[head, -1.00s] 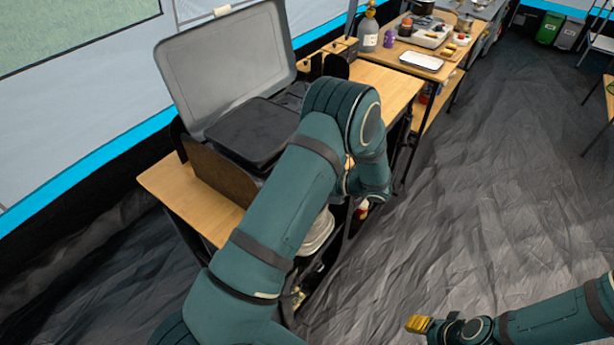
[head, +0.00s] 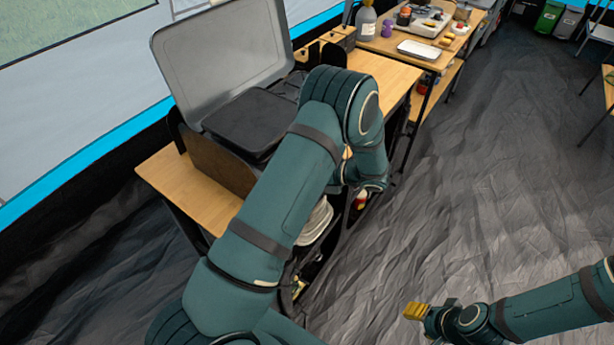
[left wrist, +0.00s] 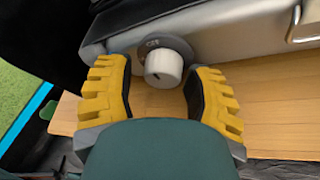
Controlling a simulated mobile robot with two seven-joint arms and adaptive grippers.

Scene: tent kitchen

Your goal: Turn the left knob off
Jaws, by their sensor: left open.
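In the left wrist view a round white knob (left wrist: 164,68) sits on the grey front panel of the stove (left wrist: 222,30). The word OFF shows on the dial plate beside it, and the knob has a small dark mark on its face. My left gripper (left wrist: 162,88) is open, with one yellow finger on each side of the knob and a gap to both. In the head view the stove (head: 250,120) stands with its grey lid raised; my left arm hides the knob and left gripper. My right gripper (head: 416,311) is low at the lower right, its yellow fingers seen small, away from the stove.
The stove stands on a wooden table (head: 170,185), which shows below the panel in the left wrist view. Farther back, another wooden table (head: 440,62) holds a tray, a bottle and several small items. The dark floor (head: 490,180) on the right is clear.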

